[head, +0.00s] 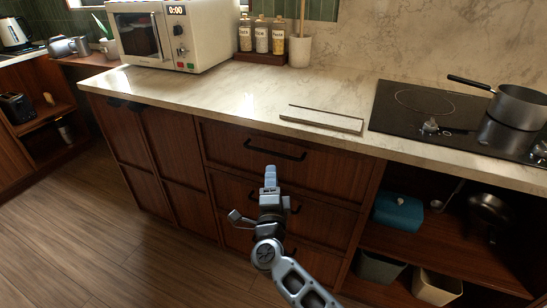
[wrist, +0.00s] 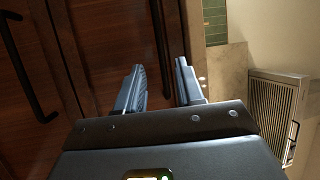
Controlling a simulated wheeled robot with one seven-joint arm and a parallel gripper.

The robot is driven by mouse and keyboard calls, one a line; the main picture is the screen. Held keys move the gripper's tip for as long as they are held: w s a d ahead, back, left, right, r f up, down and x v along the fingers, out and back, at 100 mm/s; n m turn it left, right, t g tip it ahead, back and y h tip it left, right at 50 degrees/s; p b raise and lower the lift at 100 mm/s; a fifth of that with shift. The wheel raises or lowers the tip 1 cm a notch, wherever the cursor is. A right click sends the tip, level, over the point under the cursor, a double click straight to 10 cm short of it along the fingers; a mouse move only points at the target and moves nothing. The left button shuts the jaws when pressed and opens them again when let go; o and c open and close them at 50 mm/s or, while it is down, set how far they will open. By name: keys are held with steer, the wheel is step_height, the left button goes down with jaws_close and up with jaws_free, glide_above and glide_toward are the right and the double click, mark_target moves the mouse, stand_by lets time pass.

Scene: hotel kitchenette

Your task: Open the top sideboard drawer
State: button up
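The top sideboard drawer (head: 222,142) is a dark wood front just under the pale countertop, and it looks shut. Its black bar handle (head: 275,150) runs across the front. In the wrist view, turned sideways, the top handle (wrist: 160,32) appears ahead, between the lines of my two fingers. My gripper (head: 270,177) is in front of the drawers, just below the top handle in the head view. In the wrist view my gripper (wrist: 160,84) is open with nothing between its fingers. The fingertips look apart from the handle.
Lower drawers sit beneath; one lower handle (wrist: 28,70) shows in the wrist view. Open shelves with a blue box (head: 398,211) are right. Floor at left is clear.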

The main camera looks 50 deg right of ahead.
mark_target(272, 157)
steer(key=x, duration=0.8)
jaws_close()
stand_by(0.6)
